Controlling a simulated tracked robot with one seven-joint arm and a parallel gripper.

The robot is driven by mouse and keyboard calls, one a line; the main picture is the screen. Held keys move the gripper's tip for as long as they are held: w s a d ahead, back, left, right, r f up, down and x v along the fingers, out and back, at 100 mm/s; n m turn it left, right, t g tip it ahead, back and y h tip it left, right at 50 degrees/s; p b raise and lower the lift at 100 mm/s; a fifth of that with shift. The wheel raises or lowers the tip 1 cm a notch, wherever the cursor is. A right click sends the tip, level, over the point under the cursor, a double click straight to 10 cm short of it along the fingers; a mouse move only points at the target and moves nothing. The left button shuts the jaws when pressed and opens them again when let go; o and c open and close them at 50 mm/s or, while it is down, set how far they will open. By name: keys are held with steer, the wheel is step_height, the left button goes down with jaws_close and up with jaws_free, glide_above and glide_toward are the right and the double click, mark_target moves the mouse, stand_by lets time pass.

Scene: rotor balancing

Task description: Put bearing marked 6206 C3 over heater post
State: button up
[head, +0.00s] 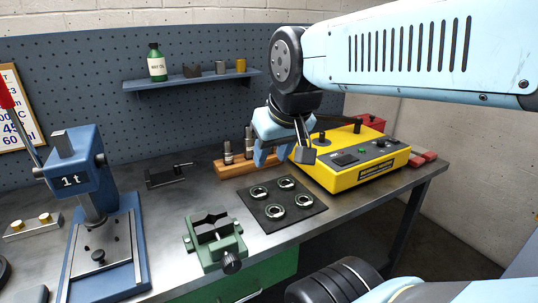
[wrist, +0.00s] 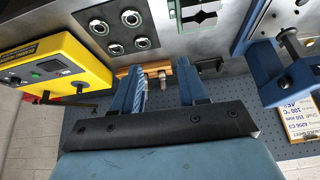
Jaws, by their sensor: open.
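Several steel ring bearings lie flat and apart on a dark mat (head: 256,219), among them a front right bearing (head: 303,200) and a back left bearing (head: 259,192). Their markings are too small to read, so I cannot tell which is 6206 C3. The yellow bearing heater (head: 347,182) stands right of the mat, with two dark upright parts on top, a front one (head: 321,138) and a back one (head: 357,127). I cannot tell for certain which is the post. My gripper (head: 282,157) is open and empty, above the bench behind the mat. In the wrist view its fingers (wrist: 157,72) are spread.
A wooden block with spindles (head: 233,165) stands behind the mat. A green vise (head: 215,243) is at front left, a blue press (head: 83,163) farther left. Red blocks (head: 424,158) lie right of the heater. A shelf (head: 190,83) hangs on the pegboard.

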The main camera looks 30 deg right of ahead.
steer(key=shift+w, duration=0.1)
steer(key=shift+o, duration=1.4)
steer(key=shift+w+d, duration=0.1)
steer(key=shift+w, duration=0.05)
steer(key=o, duration=0.4)
steer(key=w+d+m, duration=0.1)
steer(key=w, duration=0.1)
steer(key=w+d+f+m+g, duration=0.1)
steer(key=w+m, duration=0.1)
steer(key=w, duration=0.1)
steer(key=w+d+m, duration=0.1)
steer(key=w, duration=0.2)
steer(key=shift+d+f+m+g, duration=0.25)
steer(key=shift+d+m+g, duration=0.05)
steer(key=shift+m, duration=0.1)
steer(key=shift+o, duration=0.2)
steer(key=m+g, duration=0.4)
steer(key=m, duration=0.9)
glide_toward(284, 180)
steer(key=s, duration=0.2)
steer(key=shift+w+f, duration=0.2)
steer(key=shift+f, duration=3.95)
